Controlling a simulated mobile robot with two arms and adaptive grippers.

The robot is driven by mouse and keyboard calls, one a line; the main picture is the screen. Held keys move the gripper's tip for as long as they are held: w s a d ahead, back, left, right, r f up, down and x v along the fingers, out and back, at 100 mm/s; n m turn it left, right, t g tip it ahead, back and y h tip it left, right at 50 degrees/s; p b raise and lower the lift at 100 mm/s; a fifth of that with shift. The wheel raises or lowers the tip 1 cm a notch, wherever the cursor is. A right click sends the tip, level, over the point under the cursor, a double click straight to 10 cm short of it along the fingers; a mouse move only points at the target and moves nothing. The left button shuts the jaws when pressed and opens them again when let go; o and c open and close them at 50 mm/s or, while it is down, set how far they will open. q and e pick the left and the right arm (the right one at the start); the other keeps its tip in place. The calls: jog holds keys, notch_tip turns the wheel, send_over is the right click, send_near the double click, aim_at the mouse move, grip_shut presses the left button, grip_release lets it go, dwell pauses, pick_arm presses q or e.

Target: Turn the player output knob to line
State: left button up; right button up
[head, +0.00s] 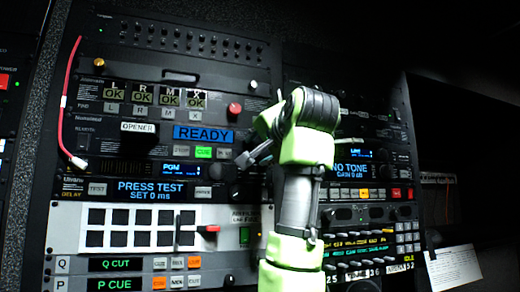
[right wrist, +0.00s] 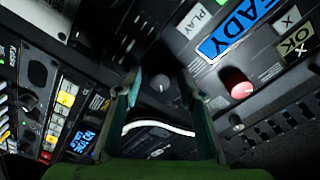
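A small grey round knob (right wrist: 161,83) sits on a dark panel in the right wrist view, framed between my fingertips. I cannot read its label, so I cannot tell if it is the player output knob. The player, with its blue READY display (head: 203,135), is left of my gripper in the head view; READY also shows in the right wrist view (right wrist: 235,32). My right gripper (head: 248,155) is in front of the rack, right of READY. It is open and empty, its two fingers (right wrist: 157,90) apart. It hides part of the panel behind it. My left gripper is not in view.
A pink-red knob (head: 234,110) is close above the gripper. A blue NO TONE display (head: 349,168) is to the right. Below are the PRESS TEST display (head: 151,191) and a white panel of black buttons (head: 135,228). A red cable (head: 65,100) hangs at left.

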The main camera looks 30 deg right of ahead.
jog(key=shift+s, duration=0.1)
jog(key=v, duration=1.1)
jog(key=shift+s+a, duration=0.2)
jog(key=shift+s, duration=0.15)
